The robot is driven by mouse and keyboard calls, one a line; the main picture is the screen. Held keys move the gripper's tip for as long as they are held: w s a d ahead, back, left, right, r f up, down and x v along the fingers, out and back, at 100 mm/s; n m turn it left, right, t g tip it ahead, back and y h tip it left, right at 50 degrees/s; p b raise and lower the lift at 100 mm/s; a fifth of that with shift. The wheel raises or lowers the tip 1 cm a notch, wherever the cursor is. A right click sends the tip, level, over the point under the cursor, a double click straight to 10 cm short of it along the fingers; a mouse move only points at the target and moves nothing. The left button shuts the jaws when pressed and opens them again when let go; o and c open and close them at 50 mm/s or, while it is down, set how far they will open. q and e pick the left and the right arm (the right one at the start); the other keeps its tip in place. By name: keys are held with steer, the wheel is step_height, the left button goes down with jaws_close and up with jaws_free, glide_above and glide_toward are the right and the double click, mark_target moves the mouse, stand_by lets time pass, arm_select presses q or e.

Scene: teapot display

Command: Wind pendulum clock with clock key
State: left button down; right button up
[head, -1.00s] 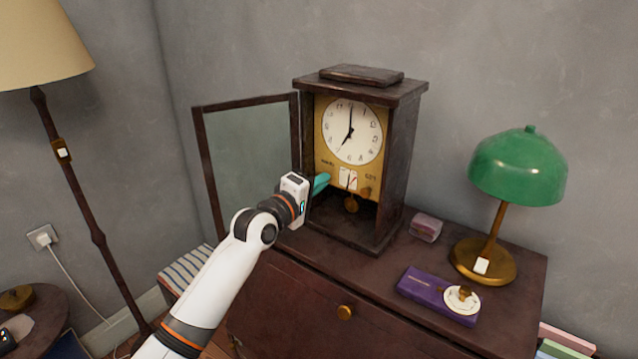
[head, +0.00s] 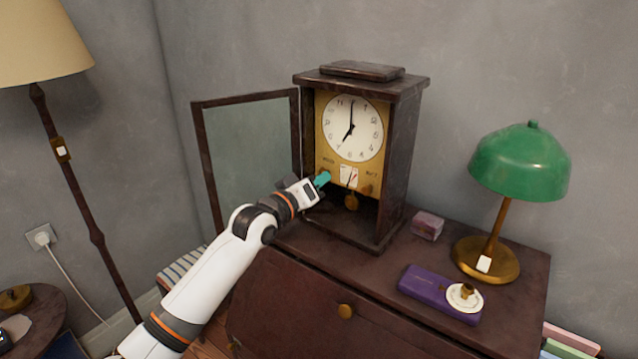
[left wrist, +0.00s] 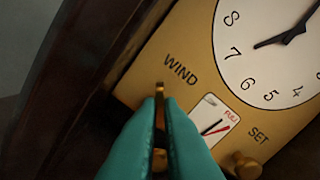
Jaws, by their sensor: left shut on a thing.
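The pendulum clock (head: 397,160) stands upright on the cabinet, its glass door (head: 250,150) swung open to the left. Its dial reads about seven o'clock. My left gripper (head: 322,179) reaches inside at the WIND mark. In the left wrist view its teal fingertips (left wrist: 160,115) are shut on a narrow brass piece, seen edge-on, which I take to be the clock key (left wrist: 160,106). The fingers hide whether it sits in the winding hole. A small white gauge (left wrist: 212,118) with a red needle and a brass SET knob (left wrist: 243,165) are to the right. My right gripper is not in view.
A green lamp (head: 518,165), a purple box (head: 425,288) with a white disc, and a small pink box (head: 427,225) stand right of the clock on the cabinet (head: 290,300). A floor lamp (head: 62,150) is at the left.

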arm_select(q)
steer(key=m, duration=0.9)
steer(key=shift+w+a+m, duration=0.1)
steer(key=shift+a+m, duration=0.1)
steer(key=shift+m, duration=0.2)
stand_by(0.4)
steer(key=c, duration=1.6)
jaws_free()
steer(key=shift+w+d, duration=0.1)
steer(key=b+v, duration=0.1)
steer(key=v, duration=1.1)
steer(key=shift+b, duration=0.35)
